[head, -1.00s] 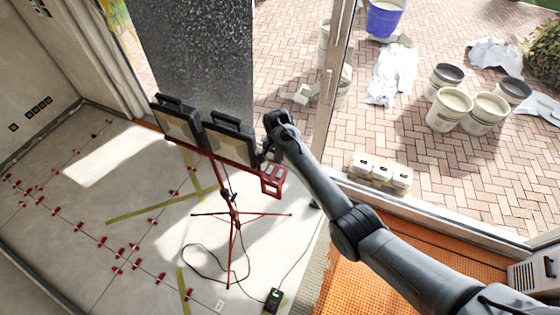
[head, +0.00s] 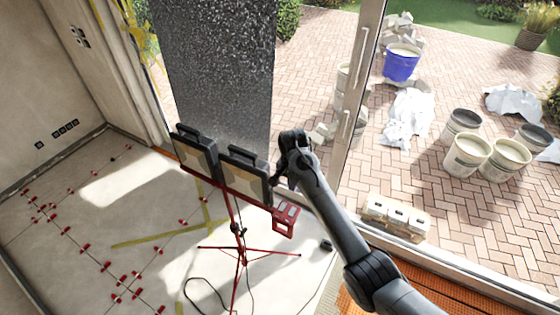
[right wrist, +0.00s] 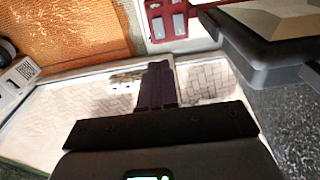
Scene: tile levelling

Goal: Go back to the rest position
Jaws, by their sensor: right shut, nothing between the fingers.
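My right arm reaches in from the lower right in the head view. My right gripper (head: 280,184) hangs just right of the work-light pair, beside the right lamp (head: 246,178); whether they touch I cannot tell. In the right wrist view, the dark fingers of my right gripper (right wrist: 156,84) are together, with nothing held. A dark lamp housing (right wrist: 265,60) is close at the right there, and a red bracket (right wrist: 168,22) shows at the top. My left gripper is in neither view.
A red tripod (head: 240,245) carries the lamps on the pale tiled floor, which has red levelling clips. A glass door frame (head: 352,110) stands behind my arm. Outside are a blue bucket (head: 401,64), several pale buckets and a block with white tops (head: 396,216). Orange matting (head: 420,285) lies below right.

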